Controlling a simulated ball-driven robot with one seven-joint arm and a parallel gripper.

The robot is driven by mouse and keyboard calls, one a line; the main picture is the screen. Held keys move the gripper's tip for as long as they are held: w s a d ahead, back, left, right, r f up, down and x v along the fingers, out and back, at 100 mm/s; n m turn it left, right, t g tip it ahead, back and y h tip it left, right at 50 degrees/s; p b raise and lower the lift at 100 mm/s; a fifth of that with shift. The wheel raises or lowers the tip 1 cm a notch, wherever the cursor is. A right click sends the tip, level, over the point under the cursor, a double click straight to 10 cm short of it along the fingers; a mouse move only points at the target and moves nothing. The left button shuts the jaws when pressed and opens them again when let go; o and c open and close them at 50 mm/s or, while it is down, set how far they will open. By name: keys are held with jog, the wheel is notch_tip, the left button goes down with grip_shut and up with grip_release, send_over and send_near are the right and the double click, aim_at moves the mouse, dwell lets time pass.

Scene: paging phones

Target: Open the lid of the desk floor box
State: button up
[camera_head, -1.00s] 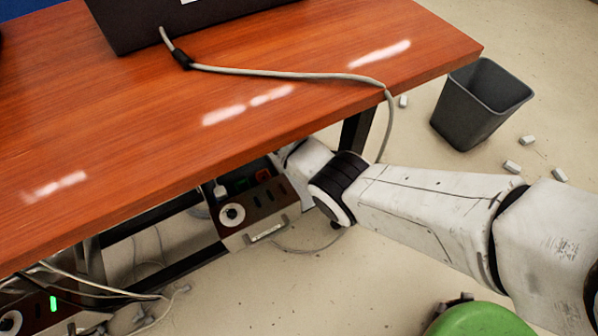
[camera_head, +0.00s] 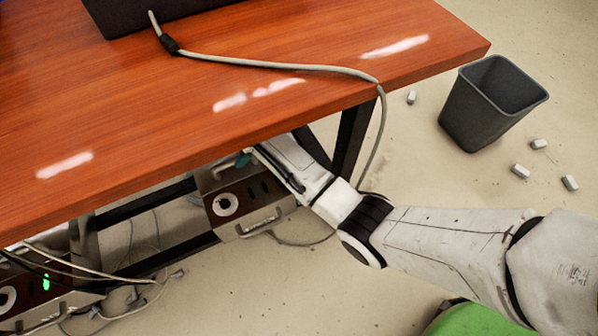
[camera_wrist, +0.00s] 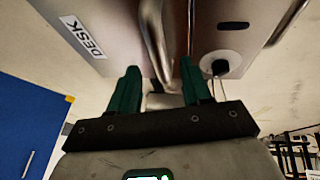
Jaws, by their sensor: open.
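The desk floor box (camera_head: 228,225) is under the front edge of the desk, with a dark brown panel, a round white socket and a silver handle (camera_head: 262,225). In the wrist view, a grey metal face of the box (camera_wrist: 98,14) carries a "DESK" label (camera_wrist: 83,36), and a silver bar handle (camera_wrist: 154,38) runs down toward the space between the fingers. My gripper (camera_wrist: 160,82) is open, its two green fingers apart. In the head view, a green finger shows above the box's top. I cannot tell whether the fingers touch the handle, or how the lid stands.
The wooden desk (camera_head: 130,120) overhangs the box, with a cable (camera_head: 270,63) across it. Another box with cables (camera_head: 45,295) is at the lower left. A grey bin (camera_head: 490,105) and small white blocks are at the right. A green seat (camera_head: 475,322) is at the bottom.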

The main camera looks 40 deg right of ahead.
jog(key=p+v, duration=0.3)
jog(key=v, duration=0.5)
jog(key=s+r+m+t+h, duration=0.1)
jog(key=s+m+h, duration=0.1)
jog(key=s+m, duration=0.9)
jog(key=s, duration=0.7)
jog(key=shift+r, duration=0.25)
